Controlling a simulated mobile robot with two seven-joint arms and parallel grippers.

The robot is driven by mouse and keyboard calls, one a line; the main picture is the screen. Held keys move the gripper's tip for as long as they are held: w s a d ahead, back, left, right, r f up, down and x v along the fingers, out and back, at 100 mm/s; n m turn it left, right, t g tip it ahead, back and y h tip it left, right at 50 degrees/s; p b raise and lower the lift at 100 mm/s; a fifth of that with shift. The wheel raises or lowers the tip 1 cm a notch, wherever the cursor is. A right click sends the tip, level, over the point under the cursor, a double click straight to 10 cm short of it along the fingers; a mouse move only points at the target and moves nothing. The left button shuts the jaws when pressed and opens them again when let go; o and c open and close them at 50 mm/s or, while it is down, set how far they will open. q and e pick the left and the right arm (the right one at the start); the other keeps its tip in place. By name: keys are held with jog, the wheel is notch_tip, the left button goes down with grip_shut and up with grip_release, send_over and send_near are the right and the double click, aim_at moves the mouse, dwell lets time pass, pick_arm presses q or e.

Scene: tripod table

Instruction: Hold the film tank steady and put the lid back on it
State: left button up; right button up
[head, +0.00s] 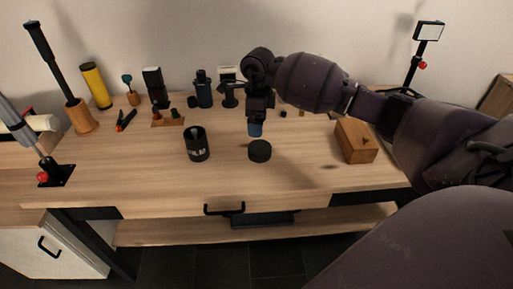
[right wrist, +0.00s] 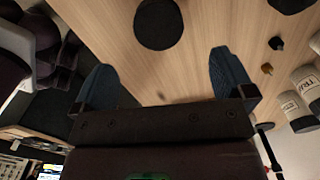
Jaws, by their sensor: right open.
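The film tank (head: 196,150) is a black cylinder with pale lettering, standing upright and open-topped left of the table's middle; a pale column shows inside. The lid (head: 260,151) is a low black disc lying on the table to the right of the tank, apart from it. In the right wrist view a dark round thing, apparently the lid (right wrist: 158,24), lies beyond the fingertips. My right gripper (head: 255,131) is just behind and above the lid in the head view. Its blue fingers are apart and empty in the right wrist view (right wrist: 161,62). My left gripper is not in view.
A wooden box (head: 356,141) stands right of the lid, near my right arm. Dark bottles (head: 204,90), a yellow cylinder (head: 96,86) and small tools line the back. The table (head: 130,180) is clear in front of the tank and lid.

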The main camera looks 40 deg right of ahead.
jog(key=shift+s, duration=0.15)
send_over(258, 146)
notch_tip(258, 146, down, 5)
jog(key=shift+a+f+b, duration=0.1)
jog(key=shift+f+b, duration=0.1)
jog(key=shift+b, duration=0.2)
jog(key=shift+f, duration=0.15)
